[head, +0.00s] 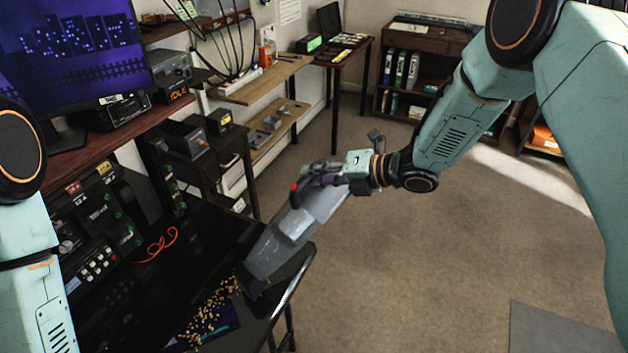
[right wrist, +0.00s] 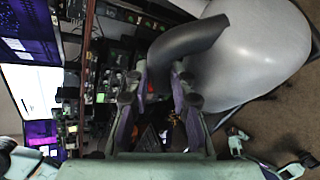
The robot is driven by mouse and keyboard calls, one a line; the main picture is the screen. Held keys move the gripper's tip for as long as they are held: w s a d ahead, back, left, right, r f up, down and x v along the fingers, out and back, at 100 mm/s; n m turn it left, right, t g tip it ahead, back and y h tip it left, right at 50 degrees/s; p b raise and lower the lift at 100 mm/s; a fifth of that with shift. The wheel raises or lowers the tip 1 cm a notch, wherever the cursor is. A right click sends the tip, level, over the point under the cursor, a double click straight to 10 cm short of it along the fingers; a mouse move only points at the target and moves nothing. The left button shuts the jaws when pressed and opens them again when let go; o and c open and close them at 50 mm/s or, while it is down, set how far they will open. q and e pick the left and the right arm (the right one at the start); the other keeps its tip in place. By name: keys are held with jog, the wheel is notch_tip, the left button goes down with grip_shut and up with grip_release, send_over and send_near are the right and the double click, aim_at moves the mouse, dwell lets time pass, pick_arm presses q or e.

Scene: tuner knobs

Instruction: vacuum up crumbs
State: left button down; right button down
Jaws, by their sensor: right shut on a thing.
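In the head view, my right gripper (head: 318,184) is shut on a grey handheld vacuum (head: 287,232). The vacuum tilts down to the left, its nozzle at the dark table (head: 130,285) close to the crumbs. Many tan crumbs (head: 212,305) lie on the table's front right part, left of the nozzle. Whether the nozzle touches the tabletop is unclear. In the right wrist view, the gripper fingers (right wrist: 160,95) are around the vacuum's dark handle (right wrist: 188,45), with the pale body at the upper right. My left arm shows at the left edge of the head view; its gripper is out of view.
A control panel with knobs and buttons (head: 95,235) stands at the table's back left. A monitor (head: 75,50) is on the shelf above. Brown carpet (head: 400,270) is open to the right.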

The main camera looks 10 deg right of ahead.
pick_arm(q)
jog(key=shift+f+b, duration=0.3)
pick_arm(e)
jog(key=shift+w+d+r, duration=0.15)
jog(key=shift+w+d, duration=0.8)
jog(key=shift+w, duration=0.3)
jog(key=shift+a, duration=0.1)
